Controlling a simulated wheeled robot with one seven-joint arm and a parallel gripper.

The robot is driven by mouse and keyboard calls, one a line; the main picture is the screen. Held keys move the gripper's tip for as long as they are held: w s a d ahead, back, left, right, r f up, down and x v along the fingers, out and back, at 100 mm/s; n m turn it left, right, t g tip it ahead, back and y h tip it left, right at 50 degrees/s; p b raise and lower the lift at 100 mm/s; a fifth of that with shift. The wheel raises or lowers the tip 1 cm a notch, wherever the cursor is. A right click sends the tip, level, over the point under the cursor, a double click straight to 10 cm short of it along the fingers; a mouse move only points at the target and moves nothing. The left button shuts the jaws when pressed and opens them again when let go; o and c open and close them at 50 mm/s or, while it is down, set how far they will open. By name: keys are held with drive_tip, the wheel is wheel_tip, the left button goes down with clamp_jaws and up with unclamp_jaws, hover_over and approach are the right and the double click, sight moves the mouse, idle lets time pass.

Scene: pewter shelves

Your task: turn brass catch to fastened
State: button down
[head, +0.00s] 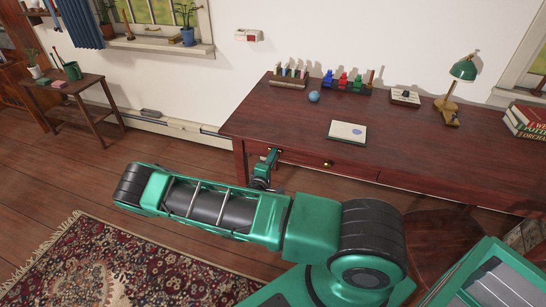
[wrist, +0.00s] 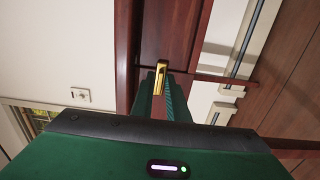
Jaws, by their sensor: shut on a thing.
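The brass catch (wrist: 160,76) is a small gold-coloured piece on the dark red-brown wood front of the desk. In the wrist view it lies between my fingertips, and its long side runs up and down the picture. My gripper (wrist: 159,88) is shut on it, and the fingers hide its lower part. In the head view my gripper (head: 271,161) is at the front of the desk (head: 240,150), near its left end. The catch is mostly hidden there.
A round brass knob (head: 328,163) sits on the drawer front to the right. On the desktop are a paper (head: 347,132), a blue ball (head: 314,97), coloured figures and a green lamp (head: 462,70). A chair (head: 440,240) stands at the front. A patterned rug (head: 95,265) covers the floor.

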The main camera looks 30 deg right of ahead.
drive_tip(key=shift+a+f, duration=0.15)
drive_tip(key=c, duration=1.9)
unclamp_jaws()
drive_tip(key=shift+w, duration=0.1)
drive_tip(key=v, duration=1)
drive_tip(key=shift+s+a, duration=0.25)
drive_tip(key=shift+s, duration=0.05)
